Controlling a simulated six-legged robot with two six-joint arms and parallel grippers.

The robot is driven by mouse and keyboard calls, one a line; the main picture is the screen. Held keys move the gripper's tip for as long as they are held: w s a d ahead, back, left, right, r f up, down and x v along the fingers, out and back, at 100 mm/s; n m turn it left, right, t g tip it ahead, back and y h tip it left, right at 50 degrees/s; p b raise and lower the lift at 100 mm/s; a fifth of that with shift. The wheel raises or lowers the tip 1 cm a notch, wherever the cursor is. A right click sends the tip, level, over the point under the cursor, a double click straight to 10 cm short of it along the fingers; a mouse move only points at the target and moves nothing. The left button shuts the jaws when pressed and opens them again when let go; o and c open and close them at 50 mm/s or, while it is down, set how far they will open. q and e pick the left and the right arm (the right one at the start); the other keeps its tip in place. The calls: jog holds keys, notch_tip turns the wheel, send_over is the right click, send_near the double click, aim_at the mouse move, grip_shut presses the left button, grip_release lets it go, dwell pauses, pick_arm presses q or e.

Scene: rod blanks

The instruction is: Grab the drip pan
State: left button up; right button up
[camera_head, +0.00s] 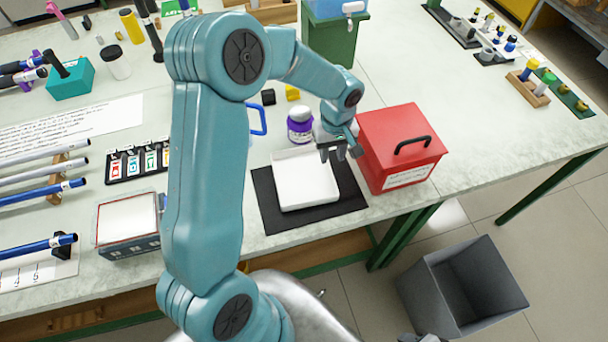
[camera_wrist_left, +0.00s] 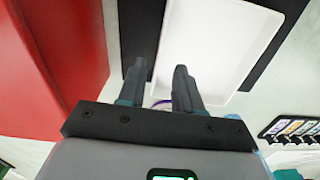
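The drip pan is a shallow white rectangular tray (camera_head: 303,183) lying on a black mat (camera_head: 270,205) near the table's front edge. It also shows in the left wrist view (camera_wrist_left: 210,45). My left gripper (camera_head: 341,153) is at the pan's back right corner. In the left wrist view its fingers (camera_wrist_left: 158,88) are apart, with the pan's side wall in line between them: one finger is over the mat, the other over the pan's inside. I cannot tell if either finger touches the pan. A small dark grey part at the head view's bottom edge may be my right gripper; its fingers cannot be made out.
A red box with a black handle (camera_head: 400,165) stands close to the right of the left gripper. A purple jar with a white lid (camera_head: 300,125) stands just behind the pan. A grey bin (camera_head: 465,290) is on the floor. The table's right part is mostly clear.

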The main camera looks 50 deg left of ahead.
aim_at(330, 168)
pick_arm(q)
jog(key=shift+s+f, duration=0.1)
jog(key=shift+f, duration=0.15)
notch_tip(330, 168, down, 5)
jog(key=shift+r+p, duration=0.1)
jog(key=shift+p, duration=0.6)
jog(key=shift+c, duration=0.3)
grip_shut()
jog(key=shift+r, duration=0.1)
